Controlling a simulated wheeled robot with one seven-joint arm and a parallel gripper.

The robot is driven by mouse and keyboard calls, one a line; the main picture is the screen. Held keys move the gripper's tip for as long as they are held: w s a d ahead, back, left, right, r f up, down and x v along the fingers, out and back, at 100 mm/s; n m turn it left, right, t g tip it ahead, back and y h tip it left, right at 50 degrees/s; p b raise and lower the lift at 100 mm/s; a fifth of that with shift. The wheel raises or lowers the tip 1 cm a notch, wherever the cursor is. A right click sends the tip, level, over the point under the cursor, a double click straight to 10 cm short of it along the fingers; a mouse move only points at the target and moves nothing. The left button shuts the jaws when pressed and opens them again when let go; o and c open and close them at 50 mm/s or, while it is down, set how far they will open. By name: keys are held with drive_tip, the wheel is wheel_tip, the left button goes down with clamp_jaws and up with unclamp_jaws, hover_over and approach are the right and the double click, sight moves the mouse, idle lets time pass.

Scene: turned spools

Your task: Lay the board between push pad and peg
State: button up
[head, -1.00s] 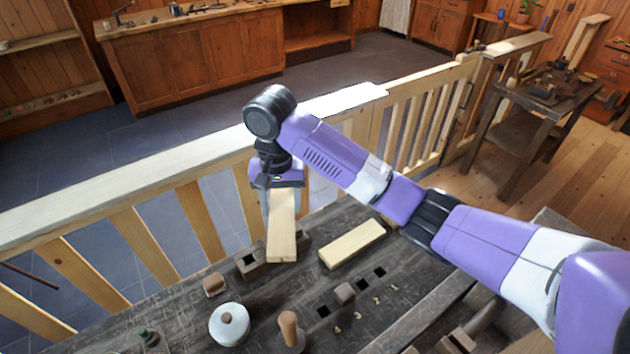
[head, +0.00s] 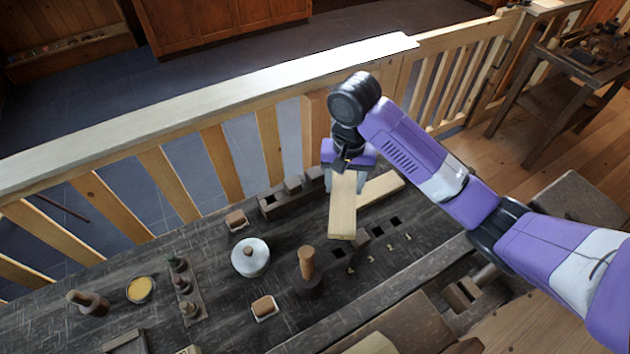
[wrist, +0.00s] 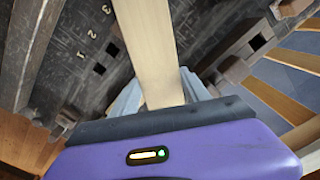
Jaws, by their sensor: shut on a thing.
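My gripper (head: 344,178) is shut on one end of a pale board (head: 342,212), which hangs out toward the viewer above the dark bench. The board also shows in the wrist view (wrist: 150,50), between the two grey fingers. Its free end is beside the numbered row of holes (head: 394,221). A small square wooden peg (head: 361,241) stands in that row, partly covered by the board's end. A wooden block with a screw (head: 462,292) at the bench's front right may be the push pad; I cannot tell for sure.
A second pale board (head: 384,187) lies behind and right of the held one. A dark slotted rail (head: 272,203) runs along the back. A white spool (head: 250,257), an upright wooden-handled tool (head: 307,264) and small blocks stand left. A railing (head: 225,165) borders the bench.

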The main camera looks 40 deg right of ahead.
drive_tip(key=s+d+m+p, duration=0.3)
drive_tip(key=s+d+m, duration=0.8)
drive_tip(key=s, duration=0.2)
drive_tip(key=shift+d+f, duration=0.4)
drive_tip(key=shift+f, duration=0.05)
